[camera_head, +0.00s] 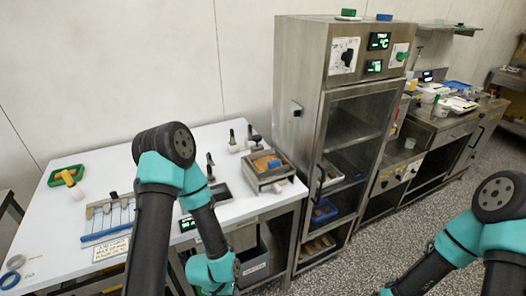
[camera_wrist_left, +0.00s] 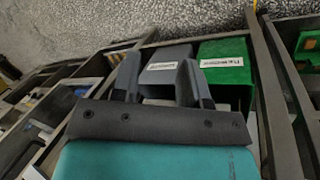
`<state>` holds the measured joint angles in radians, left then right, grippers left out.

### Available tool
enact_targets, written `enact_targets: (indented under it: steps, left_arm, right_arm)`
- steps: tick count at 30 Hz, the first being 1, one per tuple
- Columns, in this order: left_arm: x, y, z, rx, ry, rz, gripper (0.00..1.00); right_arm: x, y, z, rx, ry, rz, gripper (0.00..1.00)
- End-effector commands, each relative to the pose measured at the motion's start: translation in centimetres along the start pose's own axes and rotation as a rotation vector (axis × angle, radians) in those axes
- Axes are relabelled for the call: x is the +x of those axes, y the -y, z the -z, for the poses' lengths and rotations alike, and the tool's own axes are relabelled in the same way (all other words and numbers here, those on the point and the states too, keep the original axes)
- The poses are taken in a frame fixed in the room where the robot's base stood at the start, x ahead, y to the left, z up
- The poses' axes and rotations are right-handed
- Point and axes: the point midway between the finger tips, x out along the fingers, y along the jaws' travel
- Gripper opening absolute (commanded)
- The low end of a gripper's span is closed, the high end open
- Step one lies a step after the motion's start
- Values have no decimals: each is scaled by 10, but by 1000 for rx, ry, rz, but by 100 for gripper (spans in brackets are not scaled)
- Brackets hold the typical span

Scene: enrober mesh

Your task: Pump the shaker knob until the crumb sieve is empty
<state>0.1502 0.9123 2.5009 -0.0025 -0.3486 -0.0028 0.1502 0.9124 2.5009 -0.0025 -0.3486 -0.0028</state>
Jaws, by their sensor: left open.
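A metal box holding orange-brown crumbs, which looks like the crumb sieve (camera_head: 284,172), sits at the right end of the white table in the head view. Black-topped knobs stand behind it, one (camera_head: 254,140) close to its back left; I cannot tell for sure which is the shaker knob. My left arm reaches over the table front and bends down, with its wrist low by the front edge. The sieve and knobs are not in that view. My right gripper is out of view.
A tall steel cabinet (camera_head: 303,90) stands right of the sieve. A green tray (camera_head: 54,180) and a rack with a blue bar (camera_head: 105,232) lie on the table's left. Grey (camera_wrist_left: 168,57) and green (camera_wrist_left: 225,72) labelled bins are ahead of the left gripper.

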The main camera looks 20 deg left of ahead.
Motion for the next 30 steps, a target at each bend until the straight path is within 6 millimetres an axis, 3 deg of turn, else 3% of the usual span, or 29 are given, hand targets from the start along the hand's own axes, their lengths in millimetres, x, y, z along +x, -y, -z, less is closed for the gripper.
enact_targets:
  steps: [2,12,30]
  left_arm:
    - [0,0,0,0,0,0,33]
    - [0,0,0,0,0,0,0]
    - [0,0,0,0,0,0,0]
  right_arm:
    - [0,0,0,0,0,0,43]
    - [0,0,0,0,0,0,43]
    - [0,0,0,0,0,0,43]
